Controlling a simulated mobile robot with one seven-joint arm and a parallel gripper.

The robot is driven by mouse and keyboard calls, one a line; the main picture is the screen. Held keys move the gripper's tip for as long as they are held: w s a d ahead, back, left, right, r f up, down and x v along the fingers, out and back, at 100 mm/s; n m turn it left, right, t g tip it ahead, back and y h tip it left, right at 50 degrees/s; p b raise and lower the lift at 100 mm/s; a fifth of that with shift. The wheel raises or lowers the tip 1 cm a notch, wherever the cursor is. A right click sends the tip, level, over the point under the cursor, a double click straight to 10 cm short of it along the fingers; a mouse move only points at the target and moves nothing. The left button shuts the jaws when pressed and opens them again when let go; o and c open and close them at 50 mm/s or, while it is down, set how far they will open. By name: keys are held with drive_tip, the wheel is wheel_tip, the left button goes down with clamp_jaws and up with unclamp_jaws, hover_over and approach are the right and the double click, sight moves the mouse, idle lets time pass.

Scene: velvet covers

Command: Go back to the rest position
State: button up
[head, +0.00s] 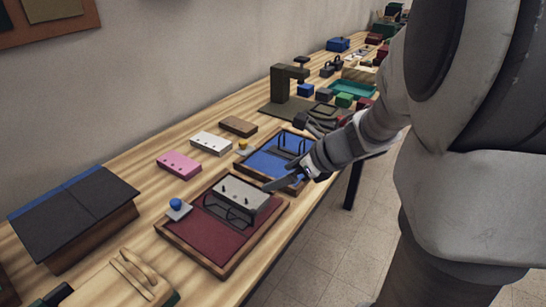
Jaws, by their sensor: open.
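My gripper (283,180) is over the front edge of the table, at the right of the red-lined tray (205,240) and by the near corner of the blue-lined tray (262,163). The fingers look apart with nothing between them, though the view of them is small. A grey block with dark dots (243,194) stands in a dark wire holder on the red-lined tray. The gripper's tips are just right of this block in the picture; I cannot tell whether they touch it. My forearm hides part of the table behind.
Pink (179,164), white (211,143) and brown (238,126) blocks lie along the back. A blue knob (175,204) and a yellow knob (243,144) sit by the trays. A dark-lidded box (75,212) stands left, a green press (281,84) farther back. Floor (350,240) in front is clear.

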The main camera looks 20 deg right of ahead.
drive_tip(key=shift+s+d+r, duration=0.15)
drive_tip(key=shift+s+r, duration=0.1)
drive_tip(key=w+d+r+m+t+h+p, duration=0.1)
drive_tip(key=d+r+m+t+h+p, duration=0.25)
drive_tip(key=r+m, duration=0.65)
drive_tip(key=w+d+r+m+t+h+p, duration=0.15)
drive_tip(key=r+m+h, duration=0.25)
drive_tip(key=r+m, duration=0.55)
drive_tip(key=s+a+m+g+y+p, duration=0.1)
drive_tip(key=s+a+m+g+p, duration=0.2)
drive_tip(key=s+a+m, duration=0.3)
drive_tip(key=s+a+f+m+g+y+p, duration=0.1)
drive_tip(key=s+a+m+g+p, duration=0.2)
drive_tip(key=s+m, duration=1)
drive_tip(key=a+m, duration=0.3)
drive_tip(key=m, duration=0.1)
drive_tip(key=shift+s+f+g, duration=0.2)
drive_tip(key=shift+f+g, duration=0.1)
drive_tip(key=shift+g, duration=0.1)
